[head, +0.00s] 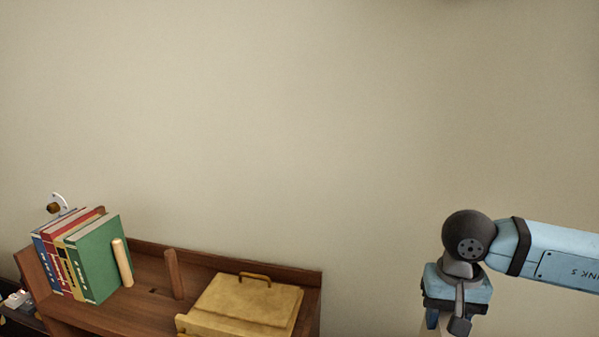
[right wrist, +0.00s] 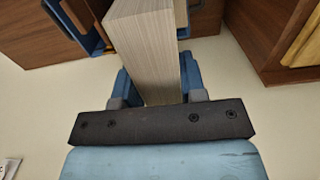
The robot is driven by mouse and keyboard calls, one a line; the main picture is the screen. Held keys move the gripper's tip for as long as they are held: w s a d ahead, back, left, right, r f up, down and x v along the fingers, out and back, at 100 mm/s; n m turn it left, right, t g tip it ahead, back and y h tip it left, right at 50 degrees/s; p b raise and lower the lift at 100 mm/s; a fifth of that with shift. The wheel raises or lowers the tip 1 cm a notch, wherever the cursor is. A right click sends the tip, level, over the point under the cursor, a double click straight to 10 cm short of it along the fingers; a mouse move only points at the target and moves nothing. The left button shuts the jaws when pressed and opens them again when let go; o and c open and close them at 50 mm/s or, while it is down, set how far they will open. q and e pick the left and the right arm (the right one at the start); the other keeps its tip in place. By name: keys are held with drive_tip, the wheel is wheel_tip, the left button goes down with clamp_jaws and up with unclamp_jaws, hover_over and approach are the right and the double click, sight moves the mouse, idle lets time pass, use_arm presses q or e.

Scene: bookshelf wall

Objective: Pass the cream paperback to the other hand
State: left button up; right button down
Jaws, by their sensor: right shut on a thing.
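My right gripper (right wrist: 155,88) is shut on the cream paperback (right wrist: 145,45) in the right wrist view. The book's pale page block faces the camera and stands out between the two blue fingers, running up out of the frame. Its far end and most of its cover are hidden. In the head view my right gripper (head: 447,322) hangs down at the lower right, cut off by the bottom edge. The book cannot be made out clearly there. My left gripper is not seen in the head view.
A brown wooden shelf unit (head: 215,262) stands at the lower left. It holds upright books (head: 98,258), wooden pegs (head: 122,262) and a yellow box (head: 245,305). A blue angled part (right wrist: 75,22), unclear what, lies beside the book. The wall area between shelf and right arm is clear.

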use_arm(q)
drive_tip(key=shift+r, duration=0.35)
use_arm(e)
drive_tip(key=shift+a+r+n, duration=0.1)
drive_tip(key=shift+a+n, duration=0.05)
drive_tip(key=shift+n, duration=0.55)
drive_tip(key=shift+a+r+n, duration=0.1)
drive_tip(key=shift+n, duration=0.6)
